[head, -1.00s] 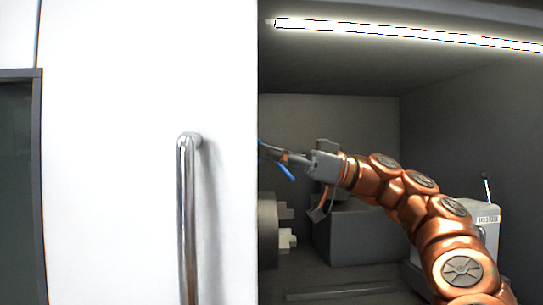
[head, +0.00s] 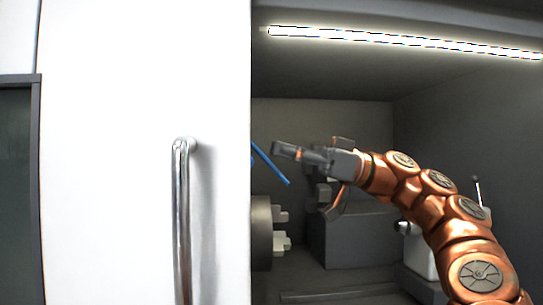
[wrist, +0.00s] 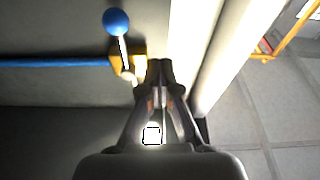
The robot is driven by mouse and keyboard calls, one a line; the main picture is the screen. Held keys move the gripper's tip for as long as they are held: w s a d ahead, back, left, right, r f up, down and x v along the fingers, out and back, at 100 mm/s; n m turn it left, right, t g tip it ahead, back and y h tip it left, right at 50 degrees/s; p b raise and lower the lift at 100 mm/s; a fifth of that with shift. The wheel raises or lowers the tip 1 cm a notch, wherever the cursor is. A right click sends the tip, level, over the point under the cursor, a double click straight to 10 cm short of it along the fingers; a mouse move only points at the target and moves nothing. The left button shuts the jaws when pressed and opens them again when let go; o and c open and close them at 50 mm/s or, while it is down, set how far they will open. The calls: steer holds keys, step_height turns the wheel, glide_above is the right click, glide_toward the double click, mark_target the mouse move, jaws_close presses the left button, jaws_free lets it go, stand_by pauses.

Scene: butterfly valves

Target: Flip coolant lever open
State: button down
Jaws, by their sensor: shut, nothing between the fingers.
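In the wrist view, a lever with a blue ball knob (wrist: 117,22) on a thin metal stem rises from a yellow valve body (wrist: 128,66). A blue pipe (wrist: 55,62) runs left from that body. My gripper (wrist: 161,64) is shut and empty, its fingertips just right of the valve body; I cannot tell whether they touch it. In the head view, my gripper (head: 281,150) is inside the machine, next to a slanted blue bar (head: 270,165). The knob cannot be made out there.
A white door (head: 100,150) with a vertical metal handle (head: 182,220) covers the left. A grey chuck (head: 261,235) and a dark block (head: 355,240) lie below my gripper. A light strip (head: 400,42) runs overhead. A white box (head: 418,250) stands partly behind my arm.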

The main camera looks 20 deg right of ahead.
steer(key=d+p, duration=0.7)
steer(key=d, duration=0.1)
steer(key=shift+d+f+p, duration=0.3)
steer(key=shift+d+f, duration=0.1)
steer(key=shift+f, duration=0.05)
steer(key=shift+w, duration=0.1)
stand_by(0.7)
